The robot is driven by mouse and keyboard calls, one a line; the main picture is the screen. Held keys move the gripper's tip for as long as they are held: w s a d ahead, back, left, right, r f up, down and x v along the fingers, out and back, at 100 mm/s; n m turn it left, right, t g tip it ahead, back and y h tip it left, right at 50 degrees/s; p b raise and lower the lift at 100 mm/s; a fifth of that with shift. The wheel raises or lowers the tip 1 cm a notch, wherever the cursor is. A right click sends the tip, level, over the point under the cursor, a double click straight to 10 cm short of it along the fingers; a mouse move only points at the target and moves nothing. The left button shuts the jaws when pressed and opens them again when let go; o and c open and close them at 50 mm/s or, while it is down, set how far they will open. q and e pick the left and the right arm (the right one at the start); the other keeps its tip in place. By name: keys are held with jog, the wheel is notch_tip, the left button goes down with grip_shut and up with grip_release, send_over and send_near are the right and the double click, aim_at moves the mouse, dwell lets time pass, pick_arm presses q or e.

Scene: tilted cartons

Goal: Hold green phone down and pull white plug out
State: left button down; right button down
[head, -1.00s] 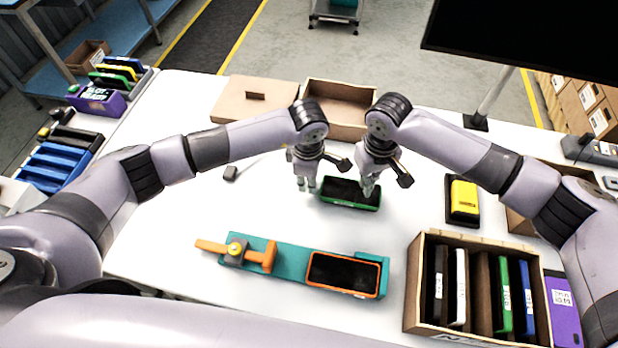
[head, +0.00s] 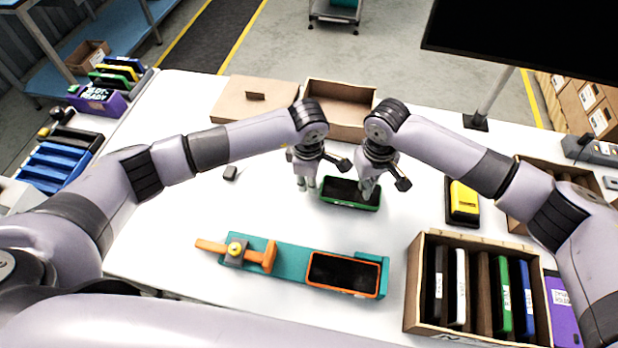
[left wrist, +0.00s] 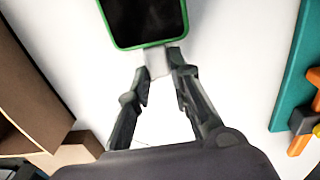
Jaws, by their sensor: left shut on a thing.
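The green phone (head: 341,188) lies flat on the white table, dark screen up; it also shows in the left wrist view (left wrist: 146,18). The white plug (left wrist: 157,60) sits against the phone's near short edge in the left wrist view. My left gripper (head: 306,185) is at the phone's left end, its fingers (left wrist: 160,80) shut on the plug. In the head view the plug is hidden by these fingers. My right gripper (head: 366,191) is over the right part of the phone, fingertips down at its screen; whether they touch or are closed is unclear.
A teal fixture (head: 290,267) with an orange phone (head: 343,272) and orange clamp stands in front. A wooden crate (head: 413,290) of upright devices is at front right. Cartons (head: 340,125) stand behind. A yellow device (head: 463,198) lies right. The table's left middle is mostly clear.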

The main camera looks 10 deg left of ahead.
jog(key=shift+f, duration=0.3)
pick_arm(q)
jog(key=shift+a, duration=0.2)
jog(key=shift+a, duration=0.3)
jog(key=shift+a, duration=1.35)
pick_arm(e)
jog(key=shift+s, duration=0.1)
dwell(0.3)
pick_arm(q)
jog(key=shift+a, duration=0.65)
jog(key=shift+r, duration=0.1)
